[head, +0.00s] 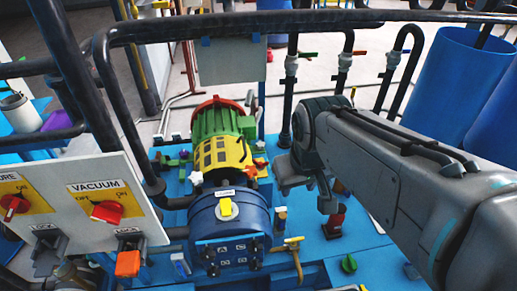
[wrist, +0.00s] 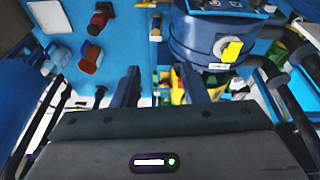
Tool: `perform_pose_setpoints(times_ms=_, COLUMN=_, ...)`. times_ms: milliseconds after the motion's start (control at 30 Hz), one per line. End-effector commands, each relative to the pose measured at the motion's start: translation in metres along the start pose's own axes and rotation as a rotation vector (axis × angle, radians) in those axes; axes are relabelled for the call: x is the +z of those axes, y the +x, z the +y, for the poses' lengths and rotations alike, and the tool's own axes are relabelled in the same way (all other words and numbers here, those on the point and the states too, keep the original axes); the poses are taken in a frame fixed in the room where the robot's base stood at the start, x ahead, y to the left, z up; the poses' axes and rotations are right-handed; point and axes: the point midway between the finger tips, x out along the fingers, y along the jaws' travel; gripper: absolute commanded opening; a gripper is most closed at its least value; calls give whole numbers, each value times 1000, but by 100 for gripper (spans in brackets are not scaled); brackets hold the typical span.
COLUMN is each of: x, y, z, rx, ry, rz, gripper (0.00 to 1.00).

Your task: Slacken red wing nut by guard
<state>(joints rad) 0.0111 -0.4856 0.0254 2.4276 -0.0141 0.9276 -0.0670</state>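A yellow ribbed guard (head: 222,157) sits behind the blue round vessel (head: 226,216), in front of a green and red motor housing. My gripper (head: 306,186) hangs to the right of the guard, above the blue base, apart from the guard. In the wrist view my gripper's two fingers (wrist: 160,88) are spread with a gap and nothing held. Part of the yellow guard shows beyond the right finger.
A panel (head: 100,205) with red switches stands at the left. Dark pipes (head: 270,22) cross above. A red fitting (head: 334,219) and a green knob (head: 348,263) stand on the blue base at the right. Blue barrels (head: 440,85) stand at the back right.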

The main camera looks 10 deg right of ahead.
Motion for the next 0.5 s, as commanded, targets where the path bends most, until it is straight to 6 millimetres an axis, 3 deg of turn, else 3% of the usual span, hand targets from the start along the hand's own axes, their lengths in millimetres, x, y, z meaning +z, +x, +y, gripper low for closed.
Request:
perform_pose_setpoints(times_ms=267, x=-94, y=30, z=1, rx=34, ry=-306, rz=-92, gripper=40)
perform_pose_setpoints(times_ms=500, x=-175, y=78, z=-3, rx=9, ry=-584, rz=-163, gripper=40)
